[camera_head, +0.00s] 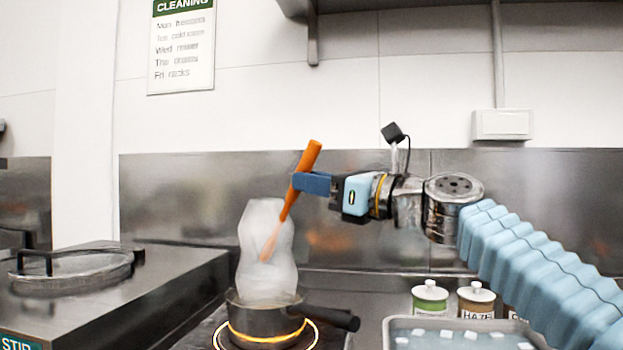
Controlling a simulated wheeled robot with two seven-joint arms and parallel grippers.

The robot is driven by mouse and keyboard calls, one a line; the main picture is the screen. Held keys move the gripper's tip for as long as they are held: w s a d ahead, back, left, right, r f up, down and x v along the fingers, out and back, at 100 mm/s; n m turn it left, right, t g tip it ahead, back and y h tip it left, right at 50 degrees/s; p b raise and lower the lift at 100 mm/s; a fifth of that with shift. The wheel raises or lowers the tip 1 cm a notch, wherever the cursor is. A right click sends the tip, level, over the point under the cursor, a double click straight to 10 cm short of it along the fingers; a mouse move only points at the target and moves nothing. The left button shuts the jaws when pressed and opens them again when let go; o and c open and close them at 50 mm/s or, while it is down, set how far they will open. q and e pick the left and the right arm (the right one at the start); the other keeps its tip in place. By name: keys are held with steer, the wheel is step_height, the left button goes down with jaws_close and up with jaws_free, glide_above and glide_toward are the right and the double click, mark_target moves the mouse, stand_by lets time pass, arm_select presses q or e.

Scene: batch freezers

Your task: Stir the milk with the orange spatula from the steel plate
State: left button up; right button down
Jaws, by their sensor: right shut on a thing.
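My right gripper (312,183) comes in from the right and is shut on the orange spatula (307,158). The spatula is tilted, handle top up and to the right, lower end down and to the left. Its lower part shows faintly through a pale, translucent, column-like shape (267,232) above the dark saucepan (262,318); I cannot tell if this is steam. The spatula's visible lower end is above the pan's rim. The milk's surface in the pan cannot be made out. My left gripper is not in view. I cannot make out a separate steel plate.
The pan stands on a glowing orange burner ring (314,333), its handle (332,318) pointing right. A steel unit with a round lid (75,266) stands left. Labelled jars (430,298) and a tray (398,325) of pale blocks in bluish liquid are at lower right.

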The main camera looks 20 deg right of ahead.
steer(key=s+d+f+b, duration=0.2)
steer(key=s+f+b, duration=0.2)
steer(key=f+b, duration=0.1)
steer(key=w+a+f+b, duration=0.2)
steer(key=w+f+b, duration=0.2)
steer(key=f, duration=0.3)
steer(key=shift+w+a, duration=0.15)
steer(key=shift+w, duration=0.15)
stand_by(0.4)
steer(key=shift+s, duration=0.1)
